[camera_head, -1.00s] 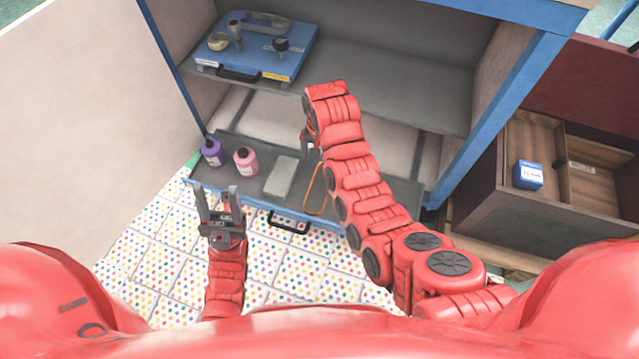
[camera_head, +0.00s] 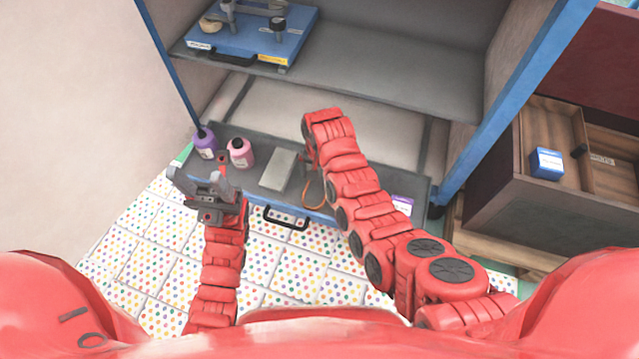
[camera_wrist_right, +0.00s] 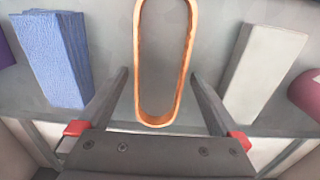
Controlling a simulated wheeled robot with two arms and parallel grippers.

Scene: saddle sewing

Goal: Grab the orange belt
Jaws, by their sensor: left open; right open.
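The orange belt (camera_wrist_right: 152,118) is a narrow upright loop in the right wrist view, lying on a grey surface. Its near end lies between the two fingers of my right gripper (camera_wrist_right: 160,92), which is open with a gap on both sides. In the head view the belt (camera_head: 311,208) shows only in part beside my right arm, on the grey lower tray (camera_head: 250,192). My right gripper is hidden behind its arm there. My left gripper (camera_head: 203,178) is open and empty, in front of the tray's left end.
A grey-white block (camera_head: 278,170) lies left of the belt in the head view. A blue block (camera_wrist_right: 52,58) stands beside it in the wrist view. Purple (camera_head: 204,145) and pink bottles (camera_head: 241,153) stand on the tray's left. A shelf (camera_head: 400,80) overhangs the tray.

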